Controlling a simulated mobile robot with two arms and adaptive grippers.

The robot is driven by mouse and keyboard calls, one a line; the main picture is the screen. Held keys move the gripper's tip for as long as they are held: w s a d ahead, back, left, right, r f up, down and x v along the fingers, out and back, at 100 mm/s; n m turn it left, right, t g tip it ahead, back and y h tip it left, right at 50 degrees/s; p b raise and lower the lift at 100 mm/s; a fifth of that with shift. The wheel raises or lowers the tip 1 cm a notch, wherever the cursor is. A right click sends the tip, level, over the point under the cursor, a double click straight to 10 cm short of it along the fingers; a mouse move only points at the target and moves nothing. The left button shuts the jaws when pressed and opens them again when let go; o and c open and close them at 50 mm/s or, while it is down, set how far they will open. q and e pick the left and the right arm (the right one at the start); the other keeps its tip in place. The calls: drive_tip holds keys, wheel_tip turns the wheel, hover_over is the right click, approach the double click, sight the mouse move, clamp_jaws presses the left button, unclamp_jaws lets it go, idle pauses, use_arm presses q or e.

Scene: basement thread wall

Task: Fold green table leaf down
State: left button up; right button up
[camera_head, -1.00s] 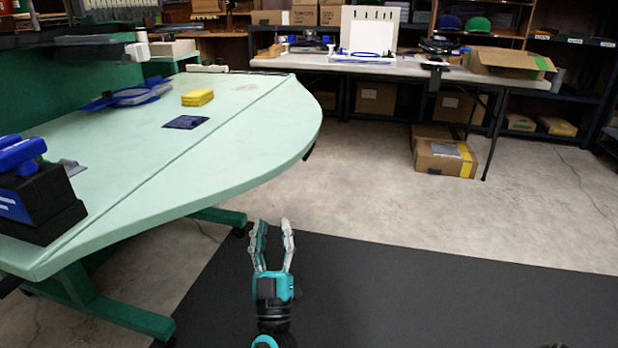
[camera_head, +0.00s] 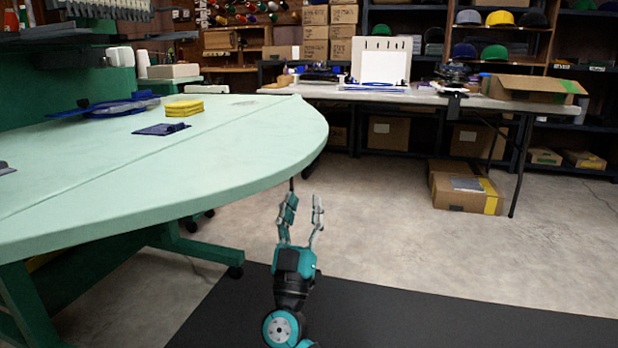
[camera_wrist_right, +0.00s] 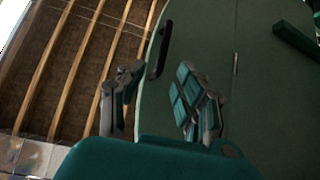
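The pale green table leaf (camera_head: 230,155) is level, its rounded edge toward me, with a seam (camera_head: 95,178) between it and the rest of the tabletop. My right gripper (camera_head: 303,202) is open and empty, upright, just beyond the leaf's rounded edge in the picture and lower than the top. In the right wrist view, the leaf's underside (camera_wrist_right: 195,40) shows with a black handle-like bar (camera_wrist_right: 160,49) near its edge. The open fingers (camera_wrist_right: 160,85) point up toward it with a gap between them. My left gripper is not in view.
A yellow sponge-like stack (camera_head: 184,108), a dark blue pouch (camera_head: 161,129) and a blue item (camera_head: 112,106) lie on the tabletop. Green table legs with casters (camera_head: 235,271) stand below. A cluttered white table (camera_head: 420,95) stands behind; open floor (camera_head: 400,250) lies at right.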

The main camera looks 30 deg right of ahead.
drive_tip(key=b+x, duration=0.2)
drive_tip(key=x, duration=0.6)
drive_tip(key=shift+d+r, duration=0.1)
clamp_jaws()
